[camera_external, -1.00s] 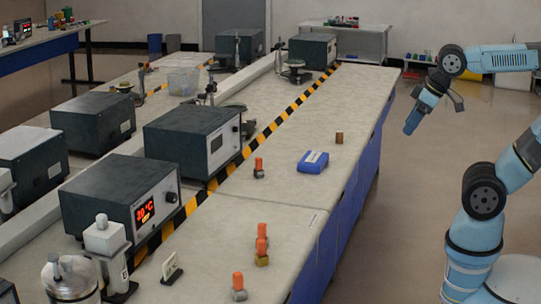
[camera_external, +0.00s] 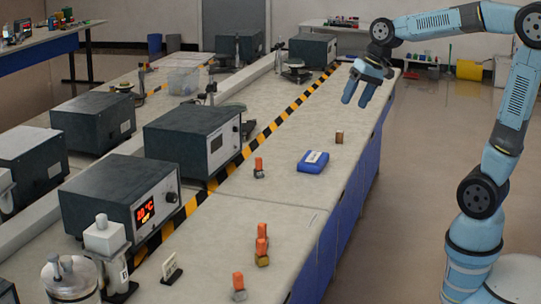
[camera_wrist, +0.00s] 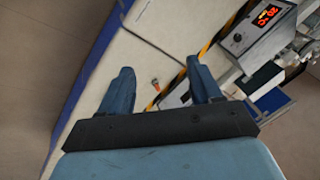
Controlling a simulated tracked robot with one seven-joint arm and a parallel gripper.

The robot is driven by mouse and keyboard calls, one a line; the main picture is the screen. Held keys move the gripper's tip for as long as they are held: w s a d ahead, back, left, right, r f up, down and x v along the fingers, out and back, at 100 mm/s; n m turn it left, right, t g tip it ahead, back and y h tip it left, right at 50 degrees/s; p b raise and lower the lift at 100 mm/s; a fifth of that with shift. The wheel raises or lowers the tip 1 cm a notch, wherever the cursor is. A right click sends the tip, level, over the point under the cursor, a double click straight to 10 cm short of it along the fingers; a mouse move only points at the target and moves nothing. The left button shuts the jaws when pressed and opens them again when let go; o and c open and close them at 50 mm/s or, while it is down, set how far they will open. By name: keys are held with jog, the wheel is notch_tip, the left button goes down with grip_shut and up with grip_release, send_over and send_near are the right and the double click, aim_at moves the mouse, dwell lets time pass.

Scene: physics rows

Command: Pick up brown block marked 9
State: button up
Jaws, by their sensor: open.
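A small brown block (camera_external: 339,137) stands on the bench top (camera_external: 262,215), near its right edge and just beyond the blue box. Its marking is too small to read. My gripper (camera_external: 355,104) is open and empty, with its fingers pointing down, above and a little right of the brown block in the outside view. I cannot make out the brown block in the wrist view.
A blue box (camera_external: 313,162) lies in front of the brown block. Several orange-topped pieces (camera_external: 259,167) stand along the bench. Dark instrument boxes (camera_external: 192,138) line the left, behind a yellow-black stripe (camera_external: 237,158). Clear bench surrounds the block.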

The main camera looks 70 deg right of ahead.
jog(key=w+d+f+m+y, duration=0.1)
jog(key=w+d+f+m, duration=0.15)
jog(key=w+d, duration=0.35)
jog(key=w+d+f+m+t+y, duration=0.15)
jog(key=w+d+m, duration=0.3)
jog(key=d, duration=0.45)
jog(key=w+d+f+m, duration=0.2)
jog(key=w+d+m, duration=0.1)
jog(key=w+d, duration=0.35)
jog(key=m+t+h, duration=0.2)
jog(key=m+t, duration=0.6)
jog(key=m, duration=0.9)
send_near(342, 132)
jog(key=shift+g, duration=0.25)
jog(key=x, duration=0.5)
jog(key=shift+w, duration=0.15)
jog(key=shift+x, duration=2.95)
jog(key=shift+d+r, duration=0.1)
jog(key=shift+r, duration=0.05)
jog(key=shift+c, duration=0.2)
